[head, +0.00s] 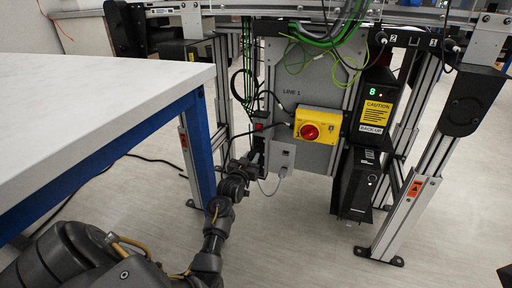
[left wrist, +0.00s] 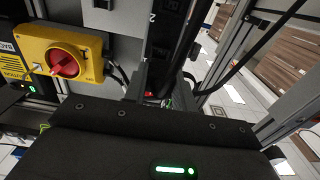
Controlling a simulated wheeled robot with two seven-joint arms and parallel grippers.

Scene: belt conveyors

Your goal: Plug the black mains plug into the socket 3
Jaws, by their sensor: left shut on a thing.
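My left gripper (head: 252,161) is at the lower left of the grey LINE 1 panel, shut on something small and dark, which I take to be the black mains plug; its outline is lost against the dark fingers. A black cable loops down to this spot. A dark upright socket strip (head: 259,142) with a red switch is right at the fingertips; I cannot tell whether plug and strip touch. In the left wrist view the strip (left wrist: 166,38) shows a "2" beside it and a red light low down. The gripper's body hides the fingertips and socket 3 there. My right gripper is out of view.
A yellow box with a red knob (head: 310,131) is right of the strip. A small grey box (head: 282,155) with a white cable is below it. A black back-up unit (head: 377,105) is further right. A white table (head: 100,95) with blue legs stands left.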

